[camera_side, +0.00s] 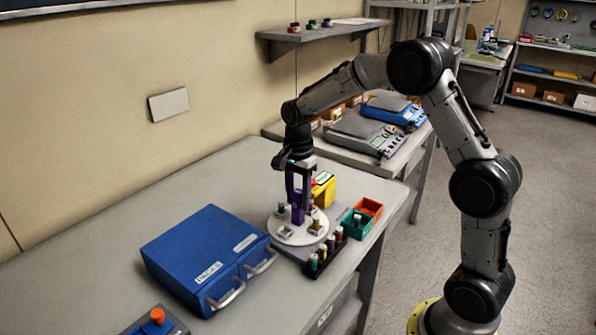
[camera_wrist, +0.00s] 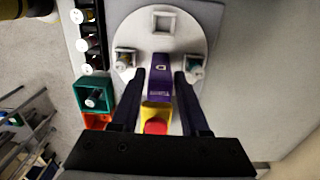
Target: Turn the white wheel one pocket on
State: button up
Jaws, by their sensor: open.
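In the wrist view the wheel (camera_wrist: 142,38) has an empty square pocket at the top. A left pocket (camera_wrist: 125,59) and a right pocket (camera_wrist: 194,64) each hold a vial. A purple upright piece (camera_side: 298,212) stands at the wheel. In the wrist view this purple piece (camera_wrist: 160,82) lies between my two dark fingers, with gaps visible on both sides. My gripper is open. The near part of the wheel is hidden by my gripper in the wrist view.
A yellow box (camera_side: 324,191) with a red button (camera_wrist: 156,127) stands behind the wheel. A black vial rack (camera_side: 325,257), a teal bin (camera_side: 356,224) and an orange bin (camera_side: 369,208) stand close by. A blue drawer case (camera_side: 205,255) stands left.

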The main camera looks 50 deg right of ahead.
notch_tip(320, 180, up, 12)
dwell(0.4)
jog(key=s+a+r+n+t, duration=0.35)
jog(key=s+a+r, duration=0.25)
jog(key=s+r, duration=0.5)
jog(key=s+a+f+n+t, duration=0.2)
jog(key=s+f+n, duration=0.9)
jog(key=s+n, duration=0.3)
jog(key=shift+s+a, duration=0.25)
jog(key=shift+s, duration=0.3)
